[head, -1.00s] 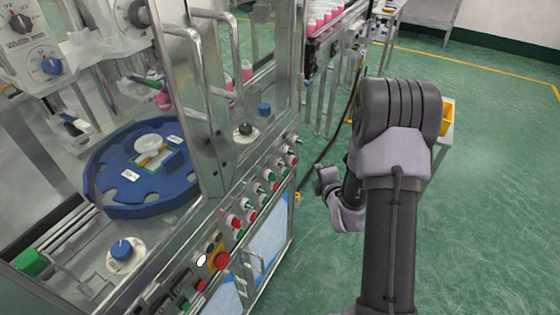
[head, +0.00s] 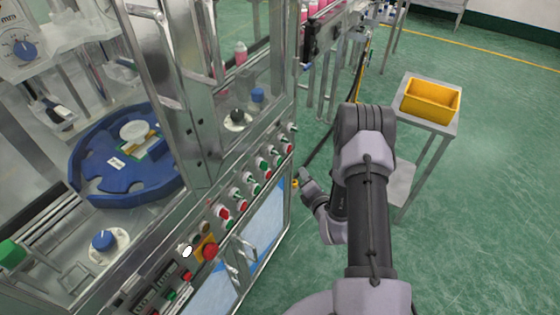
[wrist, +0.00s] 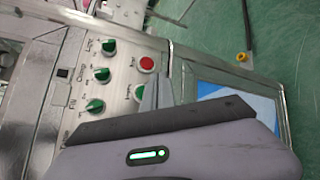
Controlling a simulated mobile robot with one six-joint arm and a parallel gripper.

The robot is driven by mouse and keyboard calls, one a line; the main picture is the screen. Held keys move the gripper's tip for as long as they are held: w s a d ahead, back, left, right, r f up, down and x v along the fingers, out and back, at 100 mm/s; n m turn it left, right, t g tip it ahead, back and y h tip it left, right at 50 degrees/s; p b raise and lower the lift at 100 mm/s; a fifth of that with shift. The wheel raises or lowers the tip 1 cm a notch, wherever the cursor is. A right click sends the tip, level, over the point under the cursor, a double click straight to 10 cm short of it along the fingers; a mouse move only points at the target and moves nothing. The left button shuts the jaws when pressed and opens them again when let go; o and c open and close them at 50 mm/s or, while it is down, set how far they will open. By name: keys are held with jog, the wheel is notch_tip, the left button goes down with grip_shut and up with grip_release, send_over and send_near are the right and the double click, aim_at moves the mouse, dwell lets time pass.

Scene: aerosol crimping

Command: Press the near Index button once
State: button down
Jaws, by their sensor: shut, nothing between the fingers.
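The machine's slanted steel control panel (head: 217,232) carries several red and green buttons and knobs, a white button (head: 187,251) and a red mushroom button on yellow (head: 210,251). I cannot read which one is the near Index button. In the wrist view, several green knobs (wrist: 102,75) and a red button (wrist: 147,64) show on the panel, with blurred labels. My gripper (wrist: 158,88) is shut and empty, its grey fingers in front of the panel below the red button. They hide part of the panel; contact cannot be told. In the head view the fingertips cannot be made out.
A blue rotary table (head: 92,178) sits inside the machine behind a steel frame and handles. A yellow bin (head: 430,101) stands on a small table at the right. A yellow-and-red fitting (wrist: 242,57) shows beside the panel. Green floor is open at the right.

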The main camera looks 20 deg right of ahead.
aim_at(279, 161)
jog(key=shift+w+a+b, duration=0.15)
jog(key=shift+w+a, duration=0.7)
jog(key=shift+w, duration=0.25)
jog(key=shift+w+a+b, duration=0.15)
jog(key=shift+w+a, duration=0.7)
jog(key=shift+w, duration=0.25)
jog(key=shift+w+a, duration=0.1)
jog(key=shift+w+a+b, duration=0.15)
jog(key=shift+w+b, duration=0.1)
jog(key=shift+b, duration=0.1)
